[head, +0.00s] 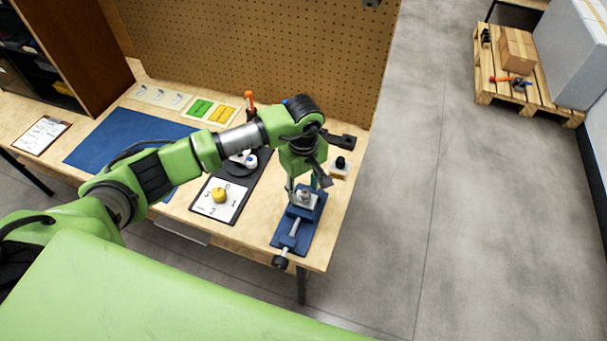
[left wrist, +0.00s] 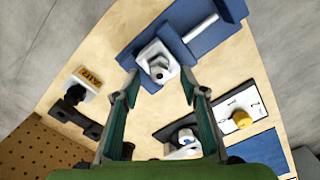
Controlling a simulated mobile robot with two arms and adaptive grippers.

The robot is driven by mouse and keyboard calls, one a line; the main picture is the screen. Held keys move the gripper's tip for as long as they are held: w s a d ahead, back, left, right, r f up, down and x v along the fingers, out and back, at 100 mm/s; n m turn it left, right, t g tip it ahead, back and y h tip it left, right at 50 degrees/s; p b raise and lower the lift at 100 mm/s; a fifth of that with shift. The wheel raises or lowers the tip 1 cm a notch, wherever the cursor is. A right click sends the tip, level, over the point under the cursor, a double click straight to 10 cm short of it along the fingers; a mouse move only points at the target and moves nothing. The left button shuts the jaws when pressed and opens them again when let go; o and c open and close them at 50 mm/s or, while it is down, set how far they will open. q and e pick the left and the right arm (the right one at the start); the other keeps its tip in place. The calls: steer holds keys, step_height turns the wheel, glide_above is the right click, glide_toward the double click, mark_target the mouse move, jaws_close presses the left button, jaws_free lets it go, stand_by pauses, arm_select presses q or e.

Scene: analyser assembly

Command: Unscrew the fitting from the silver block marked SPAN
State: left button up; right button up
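The silver block (head: 303,199) sits in the blue vise (head: 291,234) at the table's right front corner. The block with its metal fitting (left wrist: 158,69) also shows in the left wrist view, in the vise (left wrist: 205,45). No SPAN marking is readable. My left gripper (head: 307,184) points down just above the block. In the left wrist view my left gripper (left wrist: 160,82) is open, its fingertips on either side of the fitting, with visible gaps. I cannot tell the exact height of the tips against the fitting. My right gripper is not in view.
A small block marked AIR (left wrist: 90,77) with a black knob stands behind the vise. A white dial plate (head: 232,205) with a yellow knob (head: 219,195) and a white part (head: 250,160) lie left of it. A pegboard (head: 260,50) closes the back.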

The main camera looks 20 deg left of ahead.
arm_select(q)
steer(key=shift+f, duration=0.45)
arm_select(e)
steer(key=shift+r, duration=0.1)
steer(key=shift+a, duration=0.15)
arm_select(q)
jaws_close()
steer(key=n, duration=0.3)
steer(key=shift+s, duration=0.1)
steer(key=shift+n, duration=0.5)
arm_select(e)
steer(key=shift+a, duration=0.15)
